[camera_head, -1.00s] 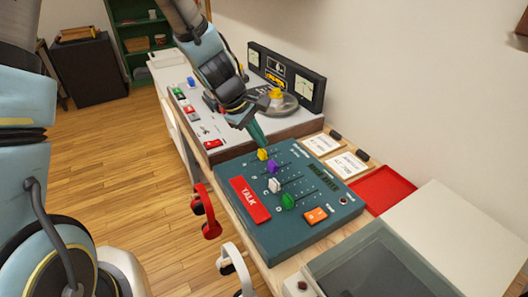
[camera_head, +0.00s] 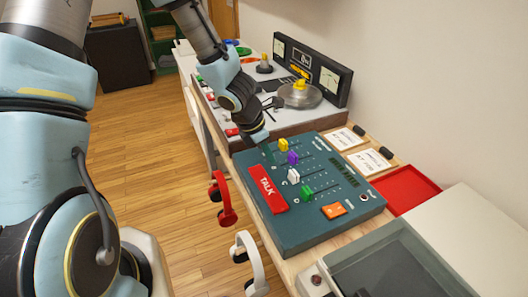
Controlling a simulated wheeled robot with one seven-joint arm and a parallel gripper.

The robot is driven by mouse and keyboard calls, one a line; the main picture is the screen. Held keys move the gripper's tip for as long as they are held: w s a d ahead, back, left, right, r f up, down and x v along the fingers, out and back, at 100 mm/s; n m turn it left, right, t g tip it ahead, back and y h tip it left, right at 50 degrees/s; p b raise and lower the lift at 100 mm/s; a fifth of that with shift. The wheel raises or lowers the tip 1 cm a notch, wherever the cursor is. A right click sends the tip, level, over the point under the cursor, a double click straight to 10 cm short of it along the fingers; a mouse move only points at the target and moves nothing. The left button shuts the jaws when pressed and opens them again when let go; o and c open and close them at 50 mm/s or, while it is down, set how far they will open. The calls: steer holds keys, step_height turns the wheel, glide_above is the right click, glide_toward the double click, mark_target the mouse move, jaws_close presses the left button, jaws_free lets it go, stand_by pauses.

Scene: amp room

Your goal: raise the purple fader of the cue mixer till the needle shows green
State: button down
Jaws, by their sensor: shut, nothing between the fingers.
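The cue mixer is a dark teal panel (camera_head: 285,236) on the bench. Its faders are yellow (camera_head: 283,145), purple (camera_head: 292,158), white (camera_head: 293,176) and green (camera_head: 306,192). The purple fader sits toward the TALK-button end of its slot. My gripper (camera_head: 267,149) is shut and empty, left of the yellow fader at the mixer's far left corner; whether it touches the panel cannot be told. Two needle meters, left (camera_head: 280,48) and right (camera_head: 329,81), stand on a black unit behind; their needles are too small to read.
A red TALK button (camera_head: 267,188) and an orange button (camera_head: 334,211) are on the mixer. Red headphones (camera_head: 226,205) and white headphones (camera_head: 252,262) hang at the bench edge. A red tray (camera_head: 408,188) lies right. A grey console (camera_head: 262,125) with a turntable-like disc stands behind.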

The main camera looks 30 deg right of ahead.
mark_target(290, 157)
steer(key=shift+b+x, duration=0.35)
steer(key=shift+x, duration=0.7)
steer(key=d+p, duration=0.1)
steer(key=d+r+p, duration=0.1)
steer(key=shift+s+d+r+p, duration=0.1)
steer(key=shift+s+d+p, duration=0.05)
steer(key=shift+p, duration=0.15)
steer(key=shift+d+p, duration=0.3)
steer(key=shift+d, duration=0.4)
steer(key=shift+d+p, duration=0.25)
steer(key=shift+p, duration=0.05)
steer(key=shift+d+p, duration=0.3)
steer(key=shift+d, duration=0.15)
steer(key=shift+a, duration=0.1)
